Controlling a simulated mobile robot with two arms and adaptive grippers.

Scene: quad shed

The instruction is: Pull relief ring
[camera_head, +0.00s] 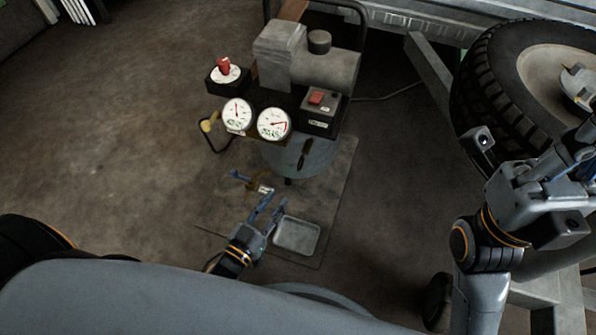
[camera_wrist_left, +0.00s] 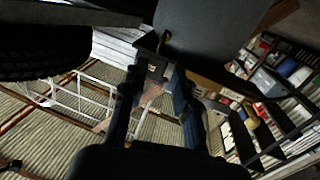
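The compressor (camera_head: 310,68) stands on a floor mat, with two white dial gauges (camera_head: 274,124) on its front. I cannot clearly make out the relief ring. A small brass-coloured curved part (camera_head: 262,184) shows low in front of the compressor, beside a blue part. My left gripper (camera_head: 274,203) is right below that part in the picture, fingers toward it; contact cannot be told. In the left wrist view the left fingers (camera_wrist_left: 152,85) are apart, with a dark boxy part (camera_wrist_left: 150,58) beyond their tips. My right gripper (camera_head: 580,140) is by the tyre, its fingers partly cut off.
A shallow grey tray (camera_head: 296,249) lies on the mat just right of my left gripper. A large tyre (camera_head: 500,100) stands at the right. The floor at the left is clear.

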